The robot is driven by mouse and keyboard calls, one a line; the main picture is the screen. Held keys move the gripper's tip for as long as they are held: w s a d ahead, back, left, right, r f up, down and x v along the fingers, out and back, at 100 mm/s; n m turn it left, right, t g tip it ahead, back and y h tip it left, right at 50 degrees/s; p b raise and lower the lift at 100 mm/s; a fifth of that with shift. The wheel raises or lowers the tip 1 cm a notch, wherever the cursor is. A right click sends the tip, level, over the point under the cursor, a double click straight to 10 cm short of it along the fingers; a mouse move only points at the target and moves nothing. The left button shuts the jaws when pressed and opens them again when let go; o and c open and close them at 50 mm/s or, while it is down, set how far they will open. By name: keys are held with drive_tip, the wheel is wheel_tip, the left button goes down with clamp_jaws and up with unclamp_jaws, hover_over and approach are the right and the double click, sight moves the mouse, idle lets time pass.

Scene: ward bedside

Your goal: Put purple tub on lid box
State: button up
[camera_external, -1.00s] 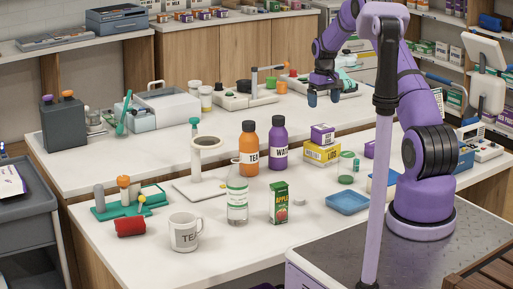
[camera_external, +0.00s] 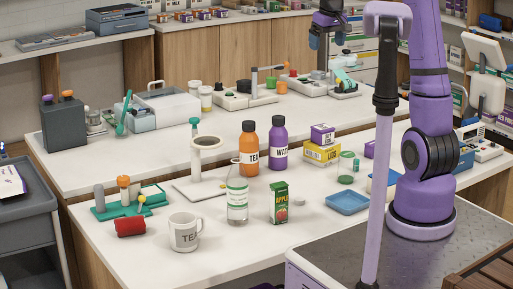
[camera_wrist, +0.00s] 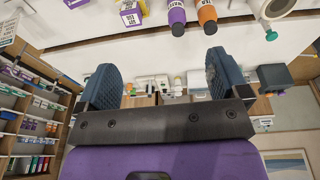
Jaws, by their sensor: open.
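In the wrist view the lid box (camera_wrist: 131,16) is at the top edge, partly cut off. My gripper (camera_external: 327,42) is high above the back of the counter, well away from the tub and box. In the wrist view my gripper (camera_wrist: 162,75) has its two blue fingers wide apart with nothing between them.
An orange bottle (camera_external: 249,148) and purple bottle (camera_external: 278,143) stand left of the lid box. A green-lidded jar (camera_external: 346,167), blue tray (camera_external: 347,202) and another purple item (camera_external: 370,149), partly hidden by a pole, are to the right. A mug (camera_external: 185,232) stands at the front left.

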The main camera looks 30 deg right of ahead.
drive_tip(key=s+a+r+t, duration=0.1)
drive_tip(key=s+a+r, duration=0.2)
drive_tip(key=s, duration=0.5)
drive_tip(key=s+a+r+t, duration=0.1)
drive_tip(key=s+a+r, duration=0.15)
drive_tip(key=s, duration=0.55)
drive_tip(key=s+a+f, duration=0.2)
drive_tip(key=s, duration=0.6)
drive_tip(key=s+a+f+t, duration=0.1)
drive_tip(key=s+a+f, duration=0.1)
drive_tip(key=s, duration=0.6)
drive_tip(key=shift+s, duration=0.25)
